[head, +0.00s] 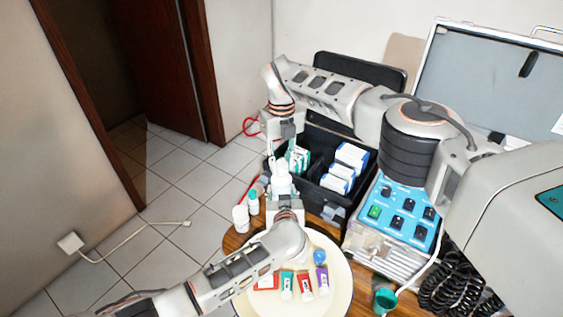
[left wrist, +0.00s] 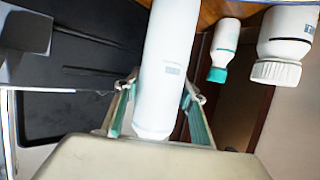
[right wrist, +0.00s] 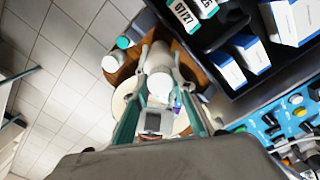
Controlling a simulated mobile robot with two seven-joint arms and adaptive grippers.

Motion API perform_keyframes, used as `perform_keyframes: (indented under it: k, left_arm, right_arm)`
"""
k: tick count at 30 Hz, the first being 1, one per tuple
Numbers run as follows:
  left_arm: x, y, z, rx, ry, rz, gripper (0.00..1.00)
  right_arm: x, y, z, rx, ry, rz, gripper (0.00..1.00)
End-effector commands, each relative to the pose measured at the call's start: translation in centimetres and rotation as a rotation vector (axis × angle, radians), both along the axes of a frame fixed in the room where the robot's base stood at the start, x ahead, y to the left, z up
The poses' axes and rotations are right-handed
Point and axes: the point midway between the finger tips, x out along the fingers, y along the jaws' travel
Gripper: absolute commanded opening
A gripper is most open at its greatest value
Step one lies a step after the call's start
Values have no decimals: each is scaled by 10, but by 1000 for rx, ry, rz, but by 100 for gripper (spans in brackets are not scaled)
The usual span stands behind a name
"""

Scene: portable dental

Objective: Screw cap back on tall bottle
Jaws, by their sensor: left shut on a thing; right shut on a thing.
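The tall white bottle (head: 281,184) stands upright near the table's back edge, and it fills the middle of the left wrist view (left wrist: 172,60). My left gripper (head: 284,196) is shut around its body, one finger on each side (left wrist: 160,95). My right gripper (head: 279,158) comes down from above, shut on the white cap (right wrist: 160,82) at the bottle's top. The cap and bottle line up in the head view. The fingers hide the joint, so I cannot tell whether the cap is seated or its thread engaged.
A white bottle (head: 240,218) and a smaller green-capped bottle (head: 253,202) stand just left. A black case (head: 318,195) with boxes is behind right. A round cream tray (head: 341,285) with small tubes lies in front, and a blue control unit (head: 398,212) stands right.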

Motion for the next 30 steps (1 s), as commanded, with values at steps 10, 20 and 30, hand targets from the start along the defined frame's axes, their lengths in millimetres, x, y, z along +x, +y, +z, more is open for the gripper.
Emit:
perform_keyframes:
  k: [10, 20, 30]
  left_arm:
    - [0, 1, -1, 0, 2, 3, 0]
    - [0, 1, -1, -1, 3, 4, 0]
    - [0, 2, -1, -1, 3, 4, 0]
  right_arm:
    - [0, -1, 0, -2, -1, -638, 18]
    - [0, 0, -1, -2, 0, -1245, 18]
    - [0, 0, -1, -3, 0, -1874, 18]
